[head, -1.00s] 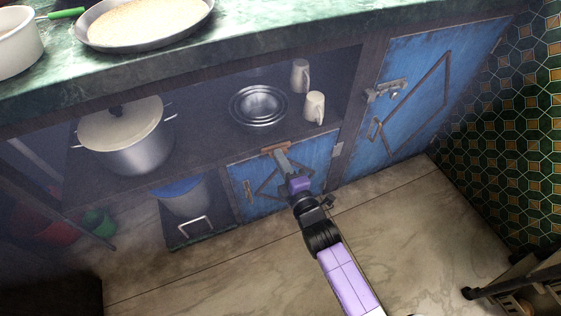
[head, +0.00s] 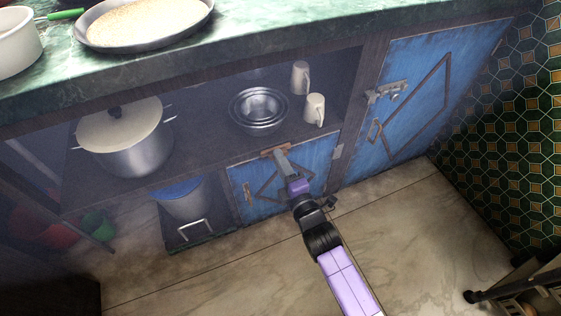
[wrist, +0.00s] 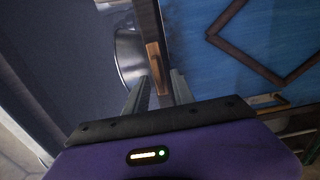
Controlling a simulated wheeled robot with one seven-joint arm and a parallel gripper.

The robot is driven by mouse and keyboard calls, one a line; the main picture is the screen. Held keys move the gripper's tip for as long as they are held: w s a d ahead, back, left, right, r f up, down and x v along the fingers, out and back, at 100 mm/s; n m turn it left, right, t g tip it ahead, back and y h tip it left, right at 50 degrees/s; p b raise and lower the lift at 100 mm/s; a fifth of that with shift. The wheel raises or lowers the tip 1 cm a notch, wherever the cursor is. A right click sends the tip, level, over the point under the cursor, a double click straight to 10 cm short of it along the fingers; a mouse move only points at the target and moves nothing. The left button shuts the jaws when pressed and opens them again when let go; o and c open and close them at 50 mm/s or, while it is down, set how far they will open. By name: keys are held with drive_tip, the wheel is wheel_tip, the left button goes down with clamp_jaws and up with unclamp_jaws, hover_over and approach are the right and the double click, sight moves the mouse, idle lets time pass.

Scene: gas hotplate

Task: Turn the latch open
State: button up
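A small reddish-brown wooden latch (head: 268,153) sits at the top edge of the small blue cabinet door (head: 316,157). It also shows in the wrist view (wrist: 155,64), where it lies lengthwise between my fingertips. My gripper (head: 281,156) reaches the latch from the front. In the wrist view its two grey fingers (wrist: 158,88) stand apart, one on each side of the latch, with gaps showing. I cannot tell whether either finger touches it. In the head view the fingers hide part of the latch.
A taller blue door (head: 420,85) with a metal bolt (head: 386,91) is on the right. An open shelf above the small door holds nested metal bowls (head: 258,112), two mugs (head: 315,108) and a lidded pot (head: 130,140). The floor (head: 420,240) in front is largely clear.

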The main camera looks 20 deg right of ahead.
drive_tip(key=s+p, duration=0.2)
drive_tip(key=s, duration=0.5)
drive_tip(key=shift+s+p, duration=0.4)
idle(0.3)
